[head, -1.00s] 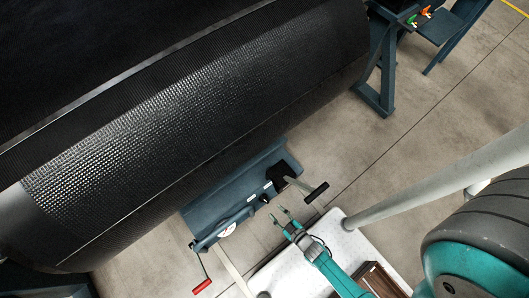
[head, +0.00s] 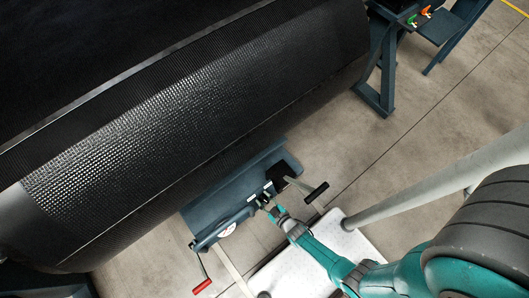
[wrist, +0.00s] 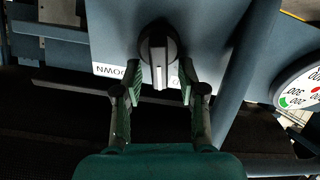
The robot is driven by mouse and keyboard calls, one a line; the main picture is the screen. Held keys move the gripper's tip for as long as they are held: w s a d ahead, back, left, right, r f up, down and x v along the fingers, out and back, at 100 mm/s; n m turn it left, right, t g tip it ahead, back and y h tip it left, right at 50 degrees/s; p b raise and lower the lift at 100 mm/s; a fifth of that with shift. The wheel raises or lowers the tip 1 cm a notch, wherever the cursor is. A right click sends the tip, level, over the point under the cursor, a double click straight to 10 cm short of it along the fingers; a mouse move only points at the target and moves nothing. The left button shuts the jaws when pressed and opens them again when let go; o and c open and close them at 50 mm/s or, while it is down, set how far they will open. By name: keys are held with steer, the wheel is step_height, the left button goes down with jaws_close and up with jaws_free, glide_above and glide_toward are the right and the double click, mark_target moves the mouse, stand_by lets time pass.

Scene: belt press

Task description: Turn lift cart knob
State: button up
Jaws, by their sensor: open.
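The lift cart (head: 225,200) is a blue-grey body under the edge of the dark roll. Its knob (wrist: 158,60), a round dark base with a pale upright bar, shows at the upper middle of the wrist view. A white label with upside-down lettering is beside it. My gripper (head: 266,208) is at the cart's front panel in the head view, where it largely hides the knob. In the wrist view my gripper (wrist: 160,84) is open, with one green-padded finger on each side of the knob's bar. The fingers look apart from the bar.
A black-gripped crank (head: 317,192) sticks out just right of my gripper. A red-handled lever (head: 202,287) and a round dial (head: 228,231) are at the cart's left end. The large dark roll (head: 190,120) hangs over the cart.

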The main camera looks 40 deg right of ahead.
jaws_close()
steer(key=shift+s+n, duration=0.1)
steer(key=shift+n, duration=0.2)
steer(key=shift+s+a+f+n+y, duration=0.1)
steer(key=shift+a+n, duration=0.05)
steer(key=shift+n, duration=0.75)
steer(key=shift+s+a+f+n+y, duration=0.1)
steer(key=shift+a+f+n, duration=0.05)
steer(key=shift+n, duration=0.75)
steer(key=shift+a+f+n+y, duration=0.1)
steer(key=shift+a+n, duration=0.05)
steer(key=shift+n, duration=0.75)
steer(key=shift+s, duration=0.1)
